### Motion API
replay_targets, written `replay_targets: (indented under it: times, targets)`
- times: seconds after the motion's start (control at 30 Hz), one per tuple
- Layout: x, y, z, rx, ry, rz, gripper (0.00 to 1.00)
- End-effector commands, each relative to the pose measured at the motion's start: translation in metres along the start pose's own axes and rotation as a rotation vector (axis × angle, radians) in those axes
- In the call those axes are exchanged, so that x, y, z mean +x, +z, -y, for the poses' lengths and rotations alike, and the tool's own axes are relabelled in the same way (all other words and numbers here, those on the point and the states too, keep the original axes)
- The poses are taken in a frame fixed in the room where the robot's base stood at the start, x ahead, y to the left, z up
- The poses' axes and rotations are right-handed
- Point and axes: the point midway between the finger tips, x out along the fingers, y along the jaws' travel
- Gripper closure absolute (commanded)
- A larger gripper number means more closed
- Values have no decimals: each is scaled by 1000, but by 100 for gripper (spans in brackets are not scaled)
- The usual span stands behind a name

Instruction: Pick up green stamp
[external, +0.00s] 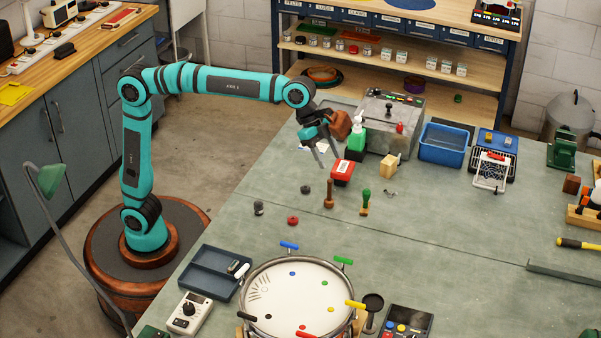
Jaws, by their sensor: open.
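The green stamp (365,202) stands upright on the green-grey bench, with a green handle and a lighter base. My gripper (330,160) is open, with its fingers pointing down above the back left part of the bench. It is up and to the left of the green stamp in the picture, apart from it. Nothing shows between its fingers.
A brown-handled stamp (328,195) stands just left of the green one. A red box (342,171), a green bottle (356,139) and a wooden block (389,165) stand behind. A drum (297,298) is in front. The bench right of the green stamp is mostly clear.

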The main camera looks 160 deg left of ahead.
Motion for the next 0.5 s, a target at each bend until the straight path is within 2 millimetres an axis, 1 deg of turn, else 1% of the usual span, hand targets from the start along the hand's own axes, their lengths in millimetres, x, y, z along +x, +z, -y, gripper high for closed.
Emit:
replay_targets:
  times: [0.03, 0.1, 0.2, 0.3, 0.33, 0.4, 0.5]
  targets:
    - [10, 3, 26, -14, 6, 25, 50]
    - [21, 8, 53, -25, 19, 53, 50]
    - [31, 16, 84, -37, 36, 84, 50]
    - [38, 22, 104, -46, 48, 104, 50]
    - [39, 23, 108, -47, 51, 107, 50]
    - [42, 24, 114, -48, 55, 113, 50]
    - [50, 26, 117, -48, 59, 117, 50]
